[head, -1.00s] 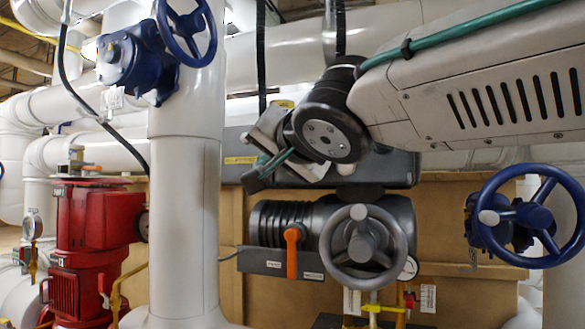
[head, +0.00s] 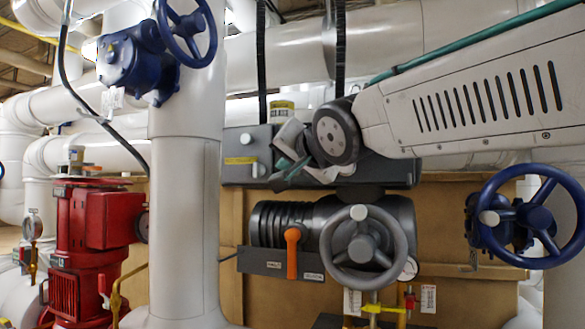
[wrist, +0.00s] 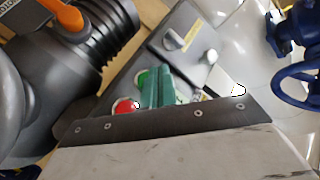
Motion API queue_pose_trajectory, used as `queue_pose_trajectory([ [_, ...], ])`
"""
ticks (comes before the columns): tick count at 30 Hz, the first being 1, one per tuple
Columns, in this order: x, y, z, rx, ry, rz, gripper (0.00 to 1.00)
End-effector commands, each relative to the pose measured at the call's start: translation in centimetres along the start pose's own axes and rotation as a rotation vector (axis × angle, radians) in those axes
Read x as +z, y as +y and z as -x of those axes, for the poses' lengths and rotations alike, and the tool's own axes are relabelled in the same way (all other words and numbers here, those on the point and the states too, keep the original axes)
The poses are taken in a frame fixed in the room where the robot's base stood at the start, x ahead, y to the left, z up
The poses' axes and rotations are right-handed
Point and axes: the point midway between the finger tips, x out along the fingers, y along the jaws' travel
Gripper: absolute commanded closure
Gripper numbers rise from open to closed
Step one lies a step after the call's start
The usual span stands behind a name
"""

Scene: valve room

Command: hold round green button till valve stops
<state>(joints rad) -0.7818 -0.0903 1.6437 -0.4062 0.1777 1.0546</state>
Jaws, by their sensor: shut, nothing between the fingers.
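The round green button (wrist: 142,79) sits on a grey control box (wrist: 190,25), which also shows in the head view (head: 240,175). In the wrist view the button is partly covered, just left of my gripper (wrist: 154,72). The teal fingers are shut with nothing between them, and their tips lie over the box face right beside the button. I cannot tell whether they touch it. In the head view my gripper (head: 283,178) is in front of the box, and the green button is hidden. The valve is a dark grey body with a grey handwheel (head: 334,262) below the box.
A red button (wrist: 124,106) sits near the green one. A selector knob (wrist: 172,41) and a pale round knob (wrist: 210,56) are on the same box. An orange lever (head: 292,258) is below. Blue handwheels (head: 557,259) and a thick white pipe (head: 185,220) flank the area.

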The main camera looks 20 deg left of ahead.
Motion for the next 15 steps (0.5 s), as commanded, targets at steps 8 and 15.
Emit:
queue_pose_trajectory([
  [8,-0.78,0.8,-1.06,0.0,0.0,-0.001,1.0],
  [15,-0.85,0.82,-1.11,-0.001,0.001,0.001,1.0],
])
